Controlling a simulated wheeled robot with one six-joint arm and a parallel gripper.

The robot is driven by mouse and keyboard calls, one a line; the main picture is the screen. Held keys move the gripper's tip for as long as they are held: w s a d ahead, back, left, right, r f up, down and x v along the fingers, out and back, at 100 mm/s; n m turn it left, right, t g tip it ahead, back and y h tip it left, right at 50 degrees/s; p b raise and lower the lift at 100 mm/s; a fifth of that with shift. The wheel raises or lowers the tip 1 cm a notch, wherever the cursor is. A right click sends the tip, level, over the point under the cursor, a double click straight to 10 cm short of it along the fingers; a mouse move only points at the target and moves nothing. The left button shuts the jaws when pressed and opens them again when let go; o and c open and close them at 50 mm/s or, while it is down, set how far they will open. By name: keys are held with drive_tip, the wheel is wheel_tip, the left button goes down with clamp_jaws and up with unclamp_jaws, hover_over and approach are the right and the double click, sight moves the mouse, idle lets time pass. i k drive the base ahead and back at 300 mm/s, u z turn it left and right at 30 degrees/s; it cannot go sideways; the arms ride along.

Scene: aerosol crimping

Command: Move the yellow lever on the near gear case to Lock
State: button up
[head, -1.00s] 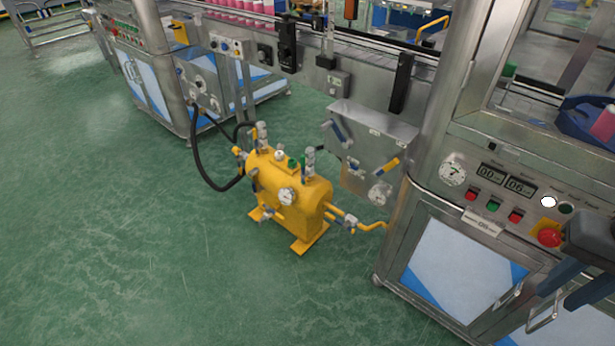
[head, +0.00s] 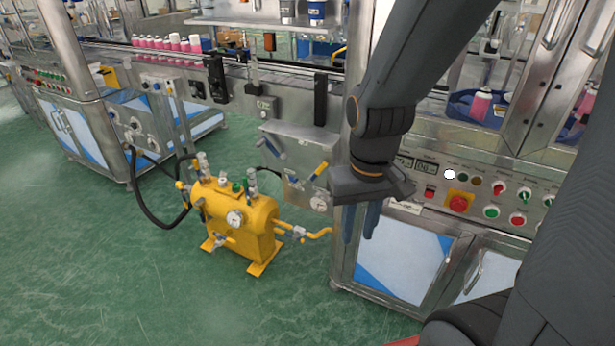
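The grey gear case (head: 283,152) hangs under the conveyor, left of my gripper. Its yellow lever (head: 315,176) is on the right part of its face and tilts up to the right, with a blue grip at its lower end. A blue-handled lever (head: 271,147) sits at the upper left of the case. The lock markings are too small to read. My gripper (head: 360,238) points down in front of the steel cabinet, right of the lever and apart from it. Its two blue fingers are spread with a gap and hold nothing.
A yellow tank (head: 237,222) with gauges, valves and pipes stands on the floor below and left of the case. The steel cabinet's control panel (head: 480,196) with buttons is behind and right of my gripper. Green floor (head: 130,285) is free at the front left.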

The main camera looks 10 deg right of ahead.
sight(311, 179)
drive_tip(key=k, duration=0.95)
drive_tip(key=u, duration=0.3)
drive_tip(key=i, duration=0.45)
drive_tip(key=u, duration=0.1)
